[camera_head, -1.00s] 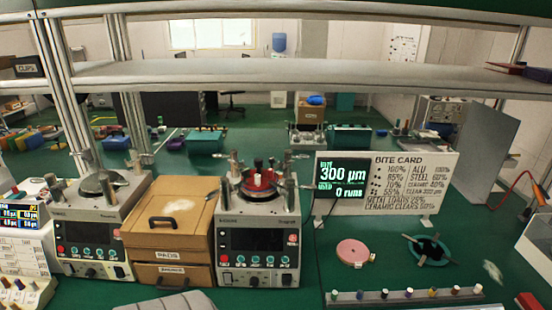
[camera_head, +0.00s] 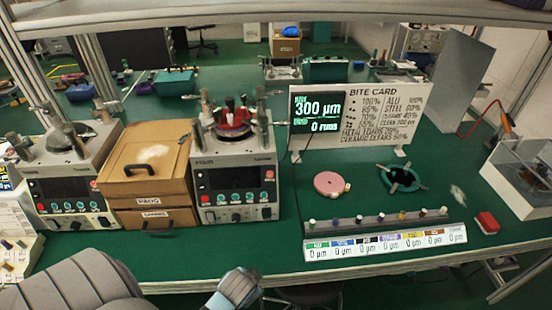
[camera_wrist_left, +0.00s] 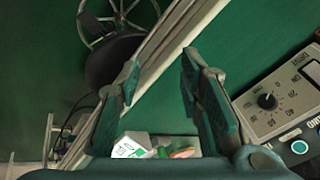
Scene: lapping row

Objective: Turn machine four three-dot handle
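Two lapping machines stand on the green bench in the head view: one (camera_head: 238,185) right of the wooden boxes, one (camera_head: 70,185) at the left. The first has a red plate (camera_head: 234,122) with dark upright knobs or handles around it. I cannot make out dot marks or machine numbers. My left gripper (camera_head: 238,288) is low at the bench's front edge, apart from the machines. In the left wrist view it is open (camera_wrist_left: 162,85), with nothing between its fingers; a panel with a black dial (camera_wrist_left: 268,101) is at right. My right gripper is out of view.
Wooden boxes (camera_head: 150,165) fill the gap between the machines. The bite card (camera_head: 375,115) stands behind a pink disc (camera_head: 328,183), a teal ring (camera_head: 402,178) and a rack of small knobs (camera_head: 385,222). A shelf crosses above. A stool (camera_wrist_left: 112,62) is below the bench edge.

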